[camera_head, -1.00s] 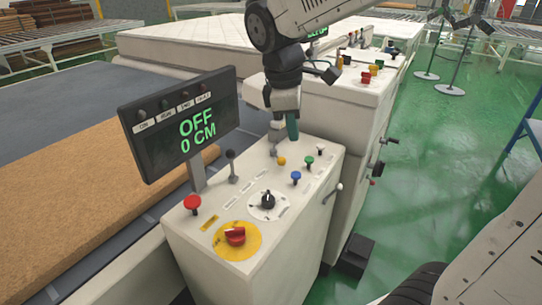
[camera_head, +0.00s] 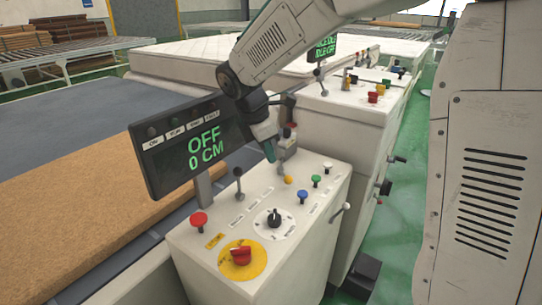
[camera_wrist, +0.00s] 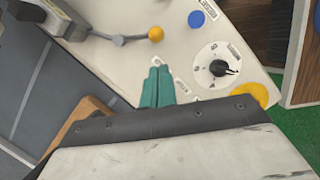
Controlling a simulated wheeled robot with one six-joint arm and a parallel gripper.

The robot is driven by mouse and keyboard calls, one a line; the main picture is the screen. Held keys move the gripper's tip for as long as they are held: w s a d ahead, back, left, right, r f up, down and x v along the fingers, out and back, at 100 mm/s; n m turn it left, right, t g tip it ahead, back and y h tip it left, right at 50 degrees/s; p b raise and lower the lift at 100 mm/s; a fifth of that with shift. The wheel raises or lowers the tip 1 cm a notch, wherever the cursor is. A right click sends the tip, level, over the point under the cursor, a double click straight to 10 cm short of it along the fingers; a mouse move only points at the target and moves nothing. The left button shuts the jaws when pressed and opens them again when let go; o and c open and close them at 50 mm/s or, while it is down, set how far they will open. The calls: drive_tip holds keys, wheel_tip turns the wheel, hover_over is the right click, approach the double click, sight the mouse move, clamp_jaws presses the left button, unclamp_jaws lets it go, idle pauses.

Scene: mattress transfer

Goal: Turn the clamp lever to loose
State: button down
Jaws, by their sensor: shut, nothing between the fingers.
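A lever with a yellow ball knob (camera_head: 288,180) stands at the back of the white control panel (camera_head: 190,238). In the wrist view its grey arm runs left from the yellow knob (camera_wrist: 156,33) to a grey block. A second lever with a black knob (camera_head: 238,172) stands further left. Their labels are too small to read, so I cannot tell which one is named clamp. My gripper (camera_head: 269,152) has teal fingers, shut and empty, above the panel's back edge, left of the yellow knob. In the wrist view the fingers (camera_wrist: 157,88) are apart from the lever.
A display (camera_head: 190,146) reading OFF, 0 CM stands close left of my gripper. A red button (camera_head: 199,220), a black dial (camera_head: 274,217), a red switch (camera_head: 241,255), and blue (camera_head: 302,196) and green (camera_head: 316,181) buttons share the panel. A second console (camera_head: 345,125) stands behind.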

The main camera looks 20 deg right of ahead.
sight(285, 176)
drive_tip(key=x, duration=0.7)
drive_tip(key=shift+d+f, duration=0.15)
drive_tip(key=shift+f, duration=0.2)
